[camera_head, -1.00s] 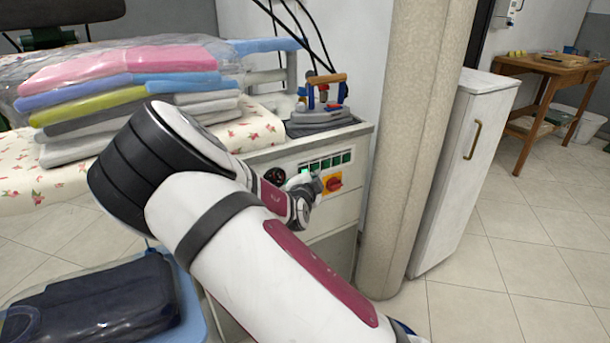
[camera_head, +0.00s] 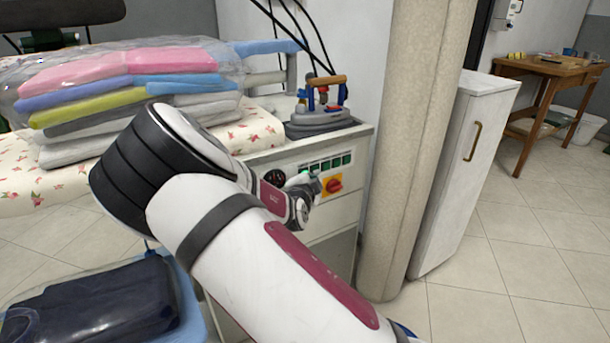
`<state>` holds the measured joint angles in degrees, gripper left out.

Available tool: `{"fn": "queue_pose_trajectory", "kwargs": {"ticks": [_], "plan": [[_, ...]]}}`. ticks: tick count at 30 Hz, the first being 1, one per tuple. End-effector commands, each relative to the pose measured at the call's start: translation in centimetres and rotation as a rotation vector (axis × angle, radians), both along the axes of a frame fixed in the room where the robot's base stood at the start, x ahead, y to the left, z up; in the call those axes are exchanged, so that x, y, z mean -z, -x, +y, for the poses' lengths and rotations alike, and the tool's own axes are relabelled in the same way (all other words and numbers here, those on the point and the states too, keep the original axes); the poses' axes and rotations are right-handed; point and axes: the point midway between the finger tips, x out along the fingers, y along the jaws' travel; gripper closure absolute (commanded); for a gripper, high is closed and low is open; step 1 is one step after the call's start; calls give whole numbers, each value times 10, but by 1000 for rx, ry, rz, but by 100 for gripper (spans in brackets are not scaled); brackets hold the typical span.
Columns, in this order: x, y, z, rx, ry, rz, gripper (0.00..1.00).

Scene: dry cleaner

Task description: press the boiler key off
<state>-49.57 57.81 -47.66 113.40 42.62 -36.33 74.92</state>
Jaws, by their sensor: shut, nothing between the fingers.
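The control panel (camera_head: 347,205) is on the front of the white ironing-station cabinet. It has a row of green keys (camera_head: 337,161), a red rotary switch on a yellow plate (camera_head: 333,185) and a dark round gauge (camera_head: 274,177). I cannot read which key is the boiler key. My gripper (camera_head: 311,178) is shut and empty, small in view, with its tip at the panel just below the left part of the key row and left of the red switch. Whether the tip touches a key cannot be told. My wrist hides part of the panel's left side.
An iron (camera_head: 323,101) stands on the cabinet top above the panel. Bagged folded laundry (camera_head: 130,85) lies on the flowered ironing board (camera_head: 257,130) to the left. A round column (camera_head: 415,130) stands close to the right, beside a white locker (camera_head: 465,165).

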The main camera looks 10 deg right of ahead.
Motion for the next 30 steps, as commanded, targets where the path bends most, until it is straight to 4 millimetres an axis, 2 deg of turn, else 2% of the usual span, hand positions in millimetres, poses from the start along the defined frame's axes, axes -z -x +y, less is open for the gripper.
{"fn": "queue_pose_trajectory", "kwargs": {"ticks": [30], "plan": [[0,-9,3,0,-1,0,100]]}}
